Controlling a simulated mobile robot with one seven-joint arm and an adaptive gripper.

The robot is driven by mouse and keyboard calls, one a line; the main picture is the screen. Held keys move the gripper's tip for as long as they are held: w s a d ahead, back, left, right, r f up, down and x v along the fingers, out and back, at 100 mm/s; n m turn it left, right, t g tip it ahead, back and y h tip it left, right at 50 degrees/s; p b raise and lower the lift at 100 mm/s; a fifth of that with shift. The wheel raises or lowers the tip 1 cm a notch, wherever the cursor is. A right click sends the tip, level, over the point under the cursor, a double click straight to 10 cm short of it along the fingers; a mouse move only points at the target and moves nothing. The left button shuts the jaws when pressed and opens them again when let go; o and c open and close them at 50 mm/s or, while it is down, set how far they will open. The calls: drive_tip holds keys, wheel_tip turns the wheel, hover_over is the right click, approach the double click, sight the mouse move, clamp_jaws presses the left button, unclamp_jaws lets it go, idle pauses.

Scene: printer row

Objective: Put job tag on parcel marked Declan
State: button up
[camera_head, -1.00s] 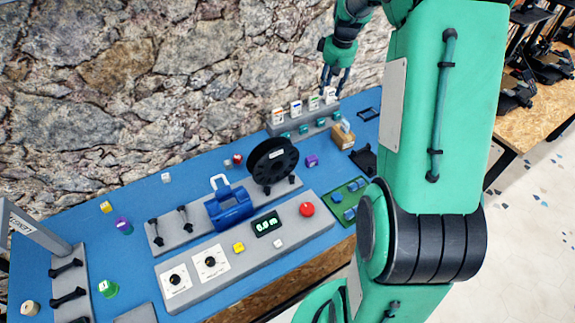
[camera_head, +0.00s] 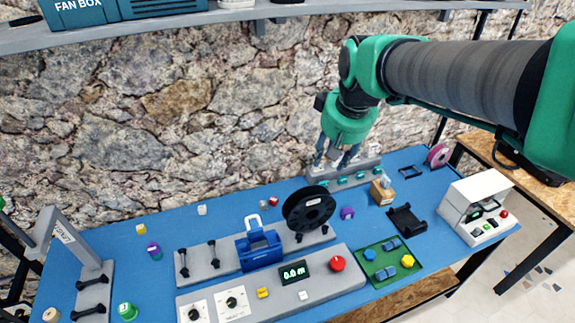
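A grey rack (camera_head: 347,173) at the back of the blue table carries upright white cards, which look like the tags, above several teal pieces. One card (camera_head: 373,148) shows at its right end; others are partly hidden by my gripper. My gripper (camera_head: 334,162) points down at the rack, with its two fingers apart. A pale card shows between or behind the fingers; I cannot tell whether they touch it.
A black spool (camera_head: 309,208), blue caddy (camera_head: 259,248) and grey control panel (camera_head: 270,289) stand in front. A black tray (camera_head: 406,221), green board (camera_head: 388,261) and white machine (camera_head: 477,206) lie to the right. A shelf (camera_head: 200,22) hangs above.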

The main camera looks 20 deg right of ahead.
drive_tip(key=s+a+f, duration=0.1)
drive_tip(key=s+a, duration=0.3)
drive_tip(key=s, duration=0.4)
drive_tip(key=s+a+f+t, duration=0.1)
drive_tip(key=s+a, duration=0.4)
drive_tip(key=s, duration=0.3)
drive_tip(key=shift+a+y, duration=0.15)
drive_tip(key=shift+y, duration=0.15)
